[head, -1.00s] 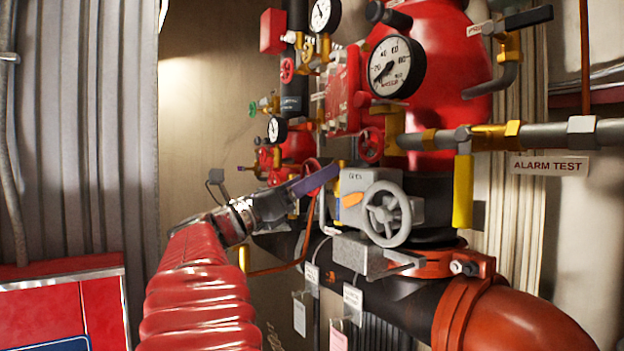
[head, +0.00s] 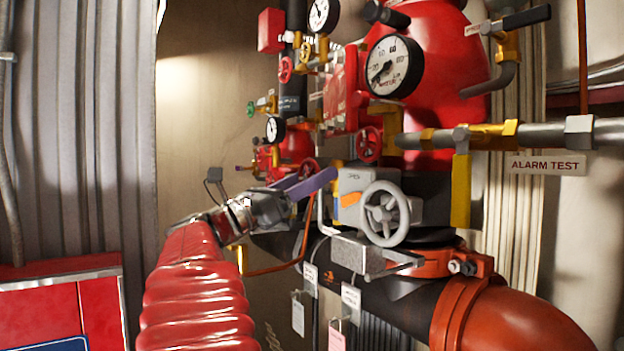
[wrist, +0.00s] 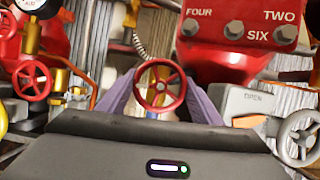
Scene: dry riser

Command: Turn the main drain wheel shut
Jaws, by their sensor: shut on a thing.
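A small red handwheel (wrist: 160,86) stands between the two purple fingers of my gripper (wrist: 159,95) in the wrist view, one finger at each side of its rim. My gripper is shut on this wheel. In the head view the red wheel (head: 308,168) shows only partly, behind the near finger of my gripper (head: 314,182). No label that names this wheel is readable. The far finger is mostly hidden in the head view.
A grey handwheel (head: 386,213) on a grey box sits just right of my gripper. Other red wheels, such as one (head: 368,145) above it, and a large gauge (head: 395,66) crowd the riser. A yellow-handled valve (head: 460,190) hangs at right. Open space lies left of the riser.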

